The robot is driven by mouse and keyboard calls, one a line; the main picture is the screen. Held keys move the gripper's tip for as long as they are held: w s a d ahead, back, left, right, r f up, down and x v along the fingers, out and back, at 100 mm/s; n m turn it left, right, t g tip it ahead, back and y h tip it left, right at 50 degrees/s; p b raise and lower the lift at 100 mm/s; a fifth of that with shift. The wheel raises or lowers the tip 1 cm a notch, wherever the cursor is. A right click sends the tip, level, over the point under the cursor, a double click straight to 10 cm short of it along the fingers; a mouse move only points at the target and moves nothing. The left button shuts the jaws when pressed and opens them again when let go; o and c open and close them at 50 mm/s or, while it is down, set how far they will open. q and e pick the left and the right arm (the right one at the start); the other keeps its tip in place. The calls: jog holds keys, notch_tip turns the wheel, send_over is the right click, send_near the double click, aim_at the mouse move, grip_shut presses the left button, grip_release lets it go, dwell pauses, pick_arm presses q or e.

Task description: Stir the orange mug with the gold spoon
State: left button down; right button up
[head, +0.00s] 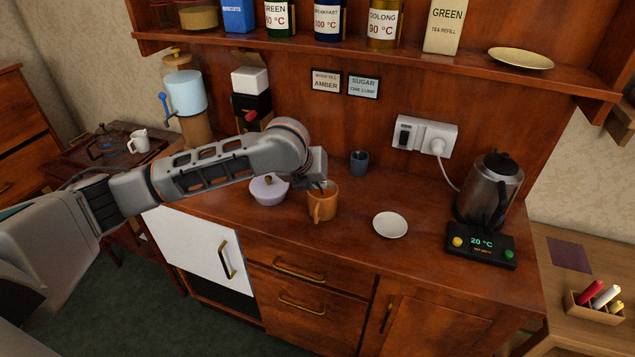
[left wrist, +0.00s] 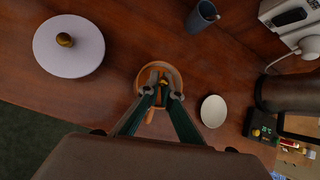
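The orange mug (head: 322,204) stands upright on the wooden cabinet top, its handle toward the front. It also shows in the left wrist view (left wrist: 139,82), straight below my left gripper. My left gripper (head: 319,184) points down at the mug's mouth, and its fingertips (left wrist: 162,88) are close together over the opening. A small gold piece (left wrist: 163,82), seemingly the gold spoon, shows between the fingertips; the rest of it is hidden by the fingers and the mug. The mug's contents cannot be made out. My right gripper is not in view.
A lilac lidded bowl (head: 268,190) stands close left of the mug. A grey-blue cup (head: 359,162) is behind, a white saucer (head: 390,225) to the right. A kettle (head: 488,190) on its black base stands farther right. A shelf (head: 420,58) overhangs the back.

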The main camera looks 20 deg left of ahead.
pick_arm(q)
jog(key=shift+r, duration=0.1)
jog(key=shift+s+a+r, duration=0.1)
jog(key=shift+a+r, duration=0.1)
jog(key=shift+r, duration=1.2)
jog(key=shift+s+a+r, duration=0.1)
jog(key=shift+a+r, duration=0.05)
jog(key=shift+r, duration=0.65)
jog(key=shift+s+a+r, duration=0.1)
jog(key=shift+a+r, duration=0.05)
jog(key=shift+r, duration=0.7)
jog(key=shift+s+a+r, duration=0.1)
jog(key=shift+a+r, duration=0.05)
jog(key=shift+r, duration=0.65)
jog(key=shift+r, duration=2.5)
jog(key=shift+f, duration=0.1)
